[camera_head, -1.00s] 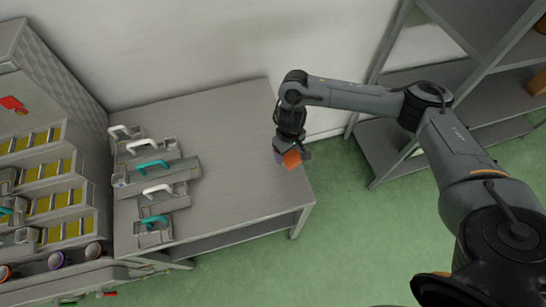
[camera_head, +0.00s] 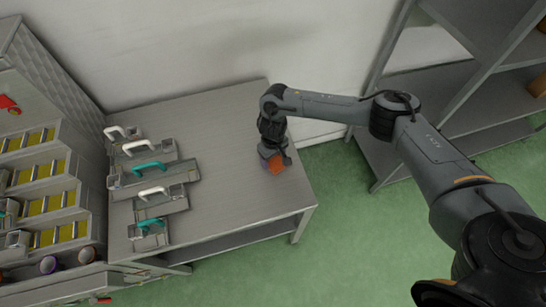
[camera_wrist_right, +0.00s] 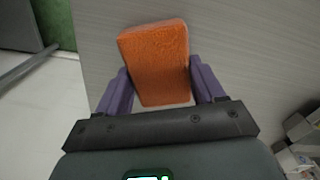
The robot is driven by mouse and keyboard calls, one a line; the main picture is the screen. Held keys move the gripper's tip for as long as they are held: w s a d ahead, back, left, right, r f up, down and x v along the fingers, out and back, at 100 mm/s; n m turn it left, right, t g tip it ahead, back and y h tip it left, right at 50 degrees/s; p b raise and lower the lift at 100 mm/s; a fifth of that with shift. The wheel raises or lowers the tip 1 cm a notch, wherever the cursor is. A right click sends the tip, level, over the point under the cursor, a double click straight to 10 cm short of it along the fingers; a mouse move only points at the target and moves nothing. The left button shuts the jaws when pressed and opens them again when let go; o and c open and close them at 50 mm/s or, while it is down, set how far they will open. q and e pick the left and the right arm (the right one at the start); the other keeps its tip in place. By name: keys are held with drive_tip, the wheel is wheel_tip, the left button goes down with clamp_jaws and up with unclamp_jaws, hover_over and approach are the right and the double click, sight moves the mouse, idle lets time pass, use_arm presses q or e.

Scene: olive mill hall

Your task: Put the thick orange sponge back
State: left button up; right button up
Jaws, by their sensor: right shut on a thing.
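The thick orange sponge (camera_head: 276,164) is a block held in my right gripper (camera_head: 272,158), over the right part of the grey table (camera_head: 225,190) in the head view. In the right wrist view the sponge (camera_wrist_right: 157,62) sits between the two purple fingers of my right gripper (camera_wrist_right: 160,85), which are shut on it. I cannot tell whether the sponge touches the table top. My left gripper is not in view.
Several metal blocks with white and teal handles (camera_head: 150,168) stand on the table's left part. A machine with yellow panels (camera_head: 45,204) stands at the left. Grey shelving (camera_head: 440,75) stands at the right. The table's middle is clear.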

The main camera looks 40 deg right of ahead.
drive_tip(key=o, duration=0.9)
drive_tip(key=shift+f, duration=0.1)
drive_tip(key=shift+c, duration=0.2)
drive_tip(key=shift+o, duration=0.7)
